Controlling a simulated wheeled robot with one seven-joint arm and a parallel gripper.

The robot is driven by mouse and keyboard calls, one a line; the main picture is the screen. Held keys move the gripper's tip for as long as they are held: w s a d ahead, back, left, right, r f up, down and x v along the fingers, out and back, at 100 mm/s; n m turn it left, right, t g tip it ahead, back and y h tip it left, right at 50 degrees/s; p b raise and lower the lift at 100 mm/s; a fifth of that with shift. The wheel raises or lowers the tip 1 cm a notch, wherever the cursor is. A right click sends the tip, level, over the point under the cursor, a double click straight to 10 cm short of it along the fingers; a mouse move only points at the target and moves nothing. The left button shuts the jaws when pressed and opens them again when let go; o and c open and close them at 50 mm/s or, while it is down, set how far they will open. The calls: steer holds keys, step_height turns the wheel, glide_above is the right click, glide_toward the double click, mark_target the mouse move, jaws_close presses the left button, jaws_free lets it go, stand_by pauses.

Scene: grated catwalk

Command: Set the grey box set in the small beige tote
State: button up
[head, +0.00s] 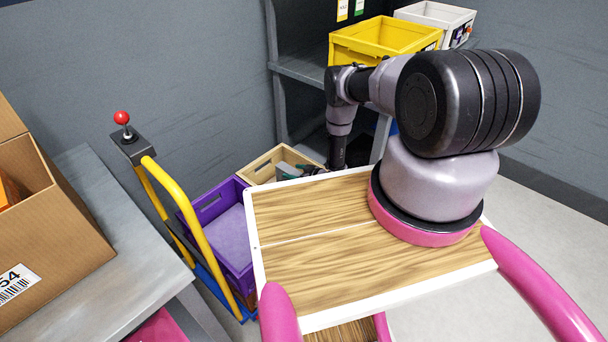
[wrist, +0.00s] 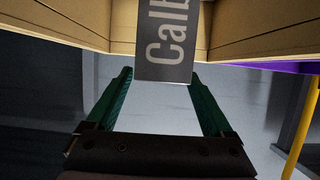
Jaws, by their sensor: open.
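The small beige tote (head: 262,163) stands beside a purple tote, partly hidden behind my wooden deck in the head view. Its walls (wrist: 60,20) show along the top of the wrist view. The grey box (wrist: 165,40), with white lettering starting "Cal", shows between those walls. A grey piece of it also shows at the tote in the head view (head: 287,170). My gripper (wrist: 160,76) has its green fingers open, with the box's lower end between the fingertips. I cannot tell whether the fingers touch it or whether it rests on the tote's floor.
The purple tote (head: 242,270) stands left of the beige one, by a yellow-handled cart (head: 180,200). A workbench (head: 100,285) with a cardboard box (head: 50,220) is at left. A yellow crate (head: 355,50) and a white crate (head: 455,20) stand on the back shelf.

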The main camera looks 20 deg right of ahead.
steer(key=v, duration=0.9)
steer(key=shift+s+d, duration=0.1)
steer(key=shift+s, duration=0.05)
